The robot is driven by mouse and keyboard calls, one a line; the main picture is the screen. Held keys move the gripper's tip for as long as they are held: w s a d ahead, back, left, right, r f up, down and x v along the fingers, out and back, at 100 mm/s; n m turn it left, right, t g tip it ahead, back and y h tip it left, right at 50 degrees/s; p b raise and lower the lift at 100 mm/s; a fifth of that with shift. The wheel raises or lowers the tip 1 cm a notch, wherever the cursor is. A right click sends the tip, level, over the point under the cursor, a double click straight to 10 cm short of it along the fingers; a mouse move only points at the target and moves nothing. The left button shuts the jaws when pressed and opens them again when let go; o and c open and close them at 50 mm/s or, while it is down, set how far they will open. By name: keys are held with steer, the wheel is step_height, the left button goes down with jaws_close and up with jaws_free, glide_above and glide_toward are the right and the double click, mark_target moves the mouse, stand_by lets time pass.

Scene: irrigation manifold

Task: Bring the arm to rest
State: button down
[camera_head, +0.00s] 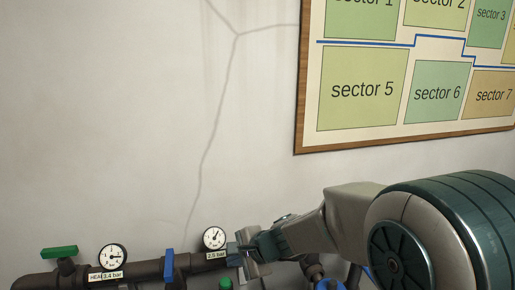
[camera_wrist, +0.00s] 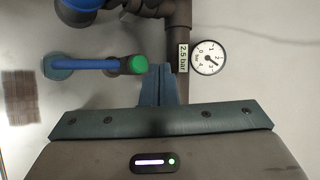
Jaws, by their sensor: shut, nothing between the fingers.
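My gripper (camera_head: 243,250) is at the lower middle of the head view, at the end of my arm reaching in from the right. It is close to the dark pipe and the 2.5 bar gauge (camera_head: 214,238). In the wrist view my gripper's fingers (camera_wrist: 158,72) are together with nothing between them. They point at the pipe, with a green round knob (camera_wrist: 137,64) just left of the tips. I cannot tell whether the fingers touch the pipe. The gauge also shows right of the fingers in the wrist view (camera_wrist: 208,58).
The manifold pipe (camera_head: 145,270) runs along the bottom left. It carries a green handle (camera_head: 59,252), a 3.4 bar gauge (camera_head: 113,256) and a blue handle (camera_head: 169,265). A sector board (camera_head: 300,100) hangs on the wall at the upper right. The wall area above the pipe is clear.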

steer(key=s+d+r+n+h, duration=0.2)
steer(key=s+d+n, duration=0.4)
steer(key=s+d, duration=0.3)
steer(key=s+d+r+n+g+h, duration=0.1)
steer(key=s+d+r+n+h, duration=0.1)
steer(key=s+d+n+h, duration=0.3)
steer(key=s+d+n, duration=0.1)
steer(key=s+d, duration=0.3)
steer(key=d, duration=0.3)
steer(key=shift+s+d+r+h, duration=0.15)
steer(key=shift+s+r+h, duration=0.15)
steer(key=shift+s+r, duration=0.05)
stand_by(1.8)
